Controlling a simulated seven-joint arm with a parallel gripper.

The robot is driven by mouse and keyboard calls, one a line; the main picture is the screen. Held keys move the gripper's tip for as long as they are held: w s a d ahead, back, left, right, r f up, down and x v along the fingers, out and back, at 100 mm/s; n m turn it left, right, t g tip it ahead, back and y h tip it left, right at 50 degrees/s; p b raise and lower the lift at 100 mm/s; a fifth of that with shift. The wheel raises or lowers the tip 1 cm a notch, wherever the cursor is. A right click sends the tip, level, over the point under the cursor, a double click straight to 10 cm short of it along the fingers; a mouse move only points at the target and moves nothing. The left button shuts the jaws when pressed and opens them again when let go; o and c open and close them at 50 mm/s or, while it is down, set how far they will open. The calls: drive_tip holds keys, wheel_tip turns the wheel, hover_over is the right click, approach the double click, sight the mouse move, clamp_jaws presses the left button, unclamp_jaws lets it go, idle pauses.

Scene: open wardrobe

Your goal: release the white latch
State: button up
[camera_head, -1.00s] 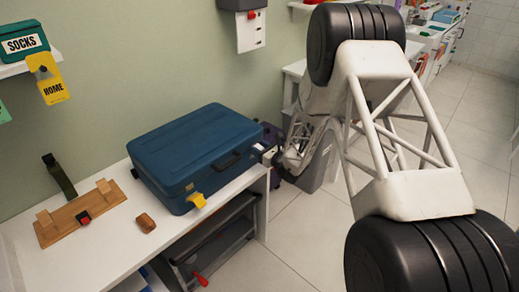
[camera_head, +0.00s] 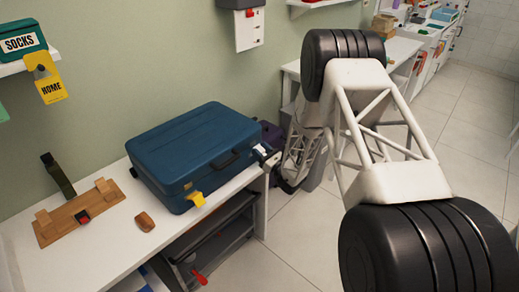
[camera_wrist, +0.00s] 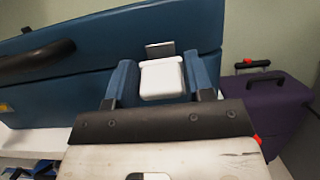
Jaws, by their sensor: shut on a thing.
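The blue suitcase (camera_head: 195,150) lies flat and closed on the white bench. The white latch (camera_wrist: 162,78) is on its front side, below a small grey plate at the lid seam. My gripper (camera_wrist: 162,88) has one finger on each side of the white latch and is shut on it. In the head view my gripper (camera_head: 264,153) is at the suitcase's right front corner, and the latch is too small to make out clearly. A yellow latch (camera_head: 196,198) sits further left on the same side. The dark handle (camera_wrist: 35,62) is left of my gripper in the wrist view.
A wooden rack (camera_head: 78,215) and a small brown block (camera_head: 145,222) are on the bench left of the suitcase. A purple case (camera_wrist: 265,108) stands just right of it. A dark drawer with a red handle (camera_head: 198,277) is below the bench.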

drive_tip(key=shift+s+d+f+t+y, duration=0.2)
drive_tip(key=shift+f+t+y, duration=0.25)
drive_tip(key=shift+t+y, duration=0.25)
drive_tip(key=shift+s+d+f+t+y, duration=0.2)
drive_tip(key=shift+f+t+y, duration=0.2)
drive_tip(key=shift+t+y, duration=0.3)
drive_tip(key=o, duration=0.8)
drive_tip(key=shift+f, duration=0.1)
drive_tip(key=v, duration=0.7)
drive_tip(key=shift+s+d+f, duration=0.15)
drive_tip(key=shift+f, duration=0.1)
